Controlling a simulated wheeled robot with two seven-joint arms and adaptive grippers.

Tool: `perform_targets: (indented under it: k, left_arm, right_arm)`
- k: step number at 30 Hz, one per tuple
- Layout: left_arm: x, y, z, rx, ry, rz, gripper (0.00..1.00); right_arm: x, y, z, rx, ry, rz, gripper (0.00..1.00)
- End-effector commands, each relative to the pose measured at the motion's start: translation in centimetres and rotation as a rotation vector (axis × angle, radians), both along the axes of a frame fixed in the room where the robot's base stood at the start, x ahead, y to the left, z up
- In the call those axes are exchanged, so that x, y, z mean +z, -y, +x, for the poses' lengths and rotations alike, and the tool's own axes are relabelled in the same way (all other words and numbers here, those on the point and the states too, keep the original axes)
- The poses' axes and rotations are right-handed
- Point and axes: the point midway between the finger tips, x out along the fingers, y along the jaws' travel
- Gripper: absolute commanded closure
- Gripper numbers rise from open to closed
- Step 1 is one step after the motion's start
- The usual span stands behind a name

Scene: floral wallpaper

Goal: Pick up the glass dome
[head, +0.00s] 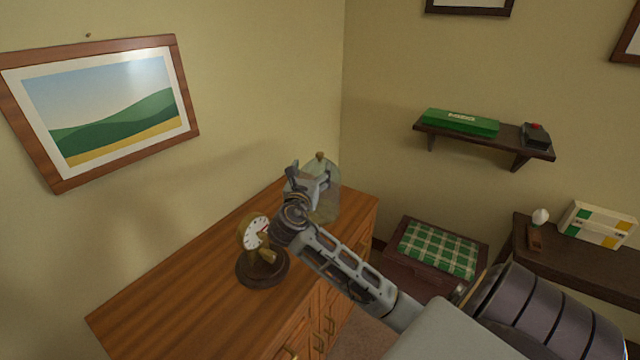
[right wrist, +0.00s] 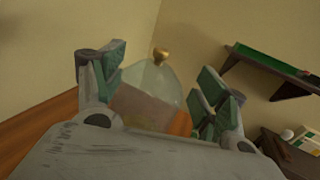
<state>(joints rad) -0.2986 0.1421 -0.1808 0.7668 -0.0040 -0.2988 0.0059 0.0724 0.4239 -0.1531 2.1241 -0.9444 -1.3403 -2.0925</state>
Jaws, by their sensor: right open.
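The glass dome (head: 327,198) stands on the wooden dresser (head: 165,295), near its far right end by the corner. It is clear, with a brass knob on top, and the right gripper partly hides it in the head view. In the right wrist view the dome (right wrist: 150,90) shows between and beyond the two fingers, with its knob above them. My right gripper (head: 307,187) is open and empty in front of the dome. In the right wrist view the gripper (right wrist: 158,85) has its fingers wide apart; I cannot tell whether they touch the glass. My left gripper is out of view.
A brass clock (head: 257,240) on a dark round base stands on the dresser, close to my right wrist. A wall shelf (head: 480,137) holds a green box. A chest with a checked green top (head: 437,250) stands right of the dresser. The dresser's left front is clear.

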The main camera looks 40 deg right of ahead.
Motion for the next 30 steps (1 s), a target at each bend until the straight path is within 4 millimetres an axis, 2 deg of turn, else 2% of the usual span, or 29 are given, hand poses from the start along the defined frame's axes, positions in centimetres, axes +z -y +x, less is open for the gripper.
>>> perform_targets:
  k: [13,30]
  left_arm:
    - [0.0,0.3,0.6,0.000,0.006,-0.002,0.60]
    - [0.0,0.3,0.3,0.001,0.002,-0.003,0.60]
  right_arm:
    - [0.0,4.5,3.4,-0.001,-0.001,-0.001,0.27]
    - [-0.1,5.3,4.0,-0.001,-0.001,0.001,0.27]
